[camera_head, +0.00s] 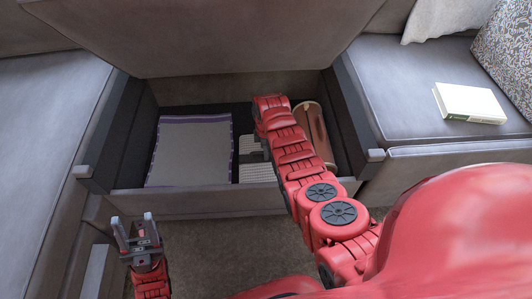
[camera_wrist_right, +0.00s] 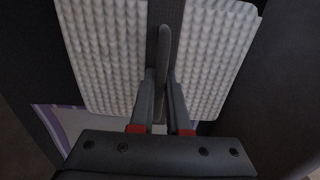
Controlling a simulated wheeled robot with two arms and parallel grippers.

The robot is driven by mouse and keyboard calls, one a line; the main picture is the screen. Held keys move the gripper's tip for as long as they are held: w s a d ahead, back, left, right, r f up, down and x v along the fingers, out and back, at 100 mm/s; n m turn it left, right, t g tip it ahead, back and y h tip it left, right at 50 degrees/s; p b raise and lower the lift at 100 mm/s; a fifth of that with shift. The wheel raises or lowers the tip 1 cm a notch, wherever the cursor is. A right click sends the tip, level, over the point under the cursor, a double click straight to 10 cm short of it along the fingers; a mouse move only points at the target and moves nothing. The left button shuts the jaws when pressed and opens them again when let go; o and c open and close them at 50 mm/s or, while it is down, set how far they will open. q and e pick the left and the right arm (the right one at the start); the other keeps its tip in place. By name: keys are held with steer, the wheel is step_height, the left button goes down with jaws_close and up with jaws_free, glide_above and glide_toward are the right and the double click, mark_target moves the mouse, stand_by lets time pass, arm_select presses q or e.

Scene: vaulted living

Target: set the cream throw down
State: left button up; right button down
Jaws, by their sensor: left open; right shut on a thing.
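The cream throw (camera_head: 257,173) is a pale, waffle-textured folded bundle inside the open storage seat, partly hidden by my right arm. In the right wrist view its two ribbed halves (camera_wrist_right: 105,50) show either side of a dark band. My right gripper (camera_wrist_right: 162,85) is shut on a thin grey upright piece at the middle of the throw. Whether the throw rests on the floor of the compartment I cannot tell. My left gripper (camera_head: 134,222) is open and empty, low at the left, outside the compartment.
A grey folded cloth with purple edges (camera_head: 190,150) lies left of the throw. A brown rounded object (camera_head: 313,132) is on the right in the compartment. The seat lid (camera_head: 200,40) is raised behind. A pale book (camera_head: 468,103) lies on the right seat.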

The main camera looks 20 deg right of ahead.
steer(key=shift+f, duration=0.1)
steer(key=c, duration=0.9)
jaws_free()
